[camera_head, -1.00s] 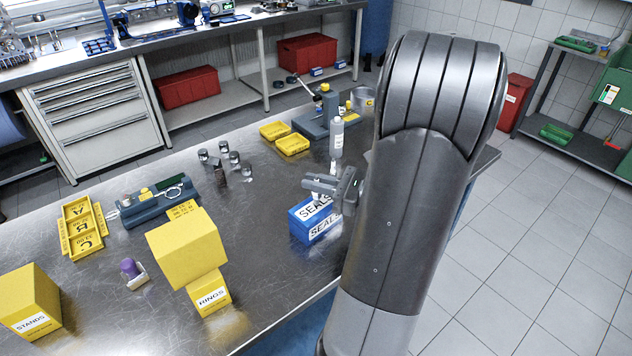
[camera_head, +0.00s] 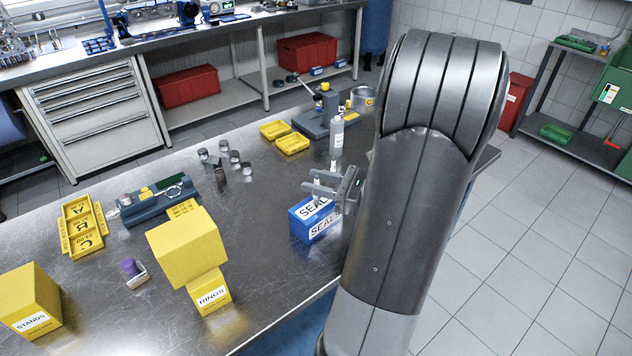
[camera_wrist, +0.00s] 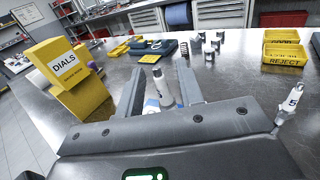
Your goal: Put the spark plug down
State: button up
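The spark plug (camera_wrist: 162,88), pale with a dark tip, is between the fingers of my gripper (camera_wrist: 160,92) in the wrist view, with a gap on both sides. In the head view the spark plug (camera_head: 316,192) shows as a small pale shape above the blue SEALS box (camera_head: 324,228). My gripper (camera_head: 320,181) is open, its two fingers spread over that box. A bit of the box's label shows beneath the plug in the wrist view. The plug seems to stand on the box top, but its contact there is unclear.
A bottle (camera_head: 337,137) stands close behind my gripper. Yellow trays (camera_head: 291,144) lie farther back. A yellow box (camera_head: 187,250) sits on the RINGS box (camera_head: 211,294) to the left. Several metal cylinders (camera_head: 224,147) stand mid-table. The bare steel tabletop (camera_head: 262,200) left of SEALS is clear.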

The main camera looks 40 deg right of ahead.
jog(key=v, duration=1.1)
jog(key=w+a+r+n+g, duration=0.1)
jog(key=w+a+n+g, duration=0.1)
jog(key=a+n+g, duration=1.5)
jog(key=s+a+r+n+t+h, duration=0.3)
jog(key=a+r+n+t+h, duration=0.3)
jog(key=a+n+h, duration=0.3)
jog(key=a+n+t, duration=0.1)
jog(key=a+n, duration=0.2)
jog(key=shift+s+n+h, duration=0.2)
jog(key=shift+n+h, duration=0.1)
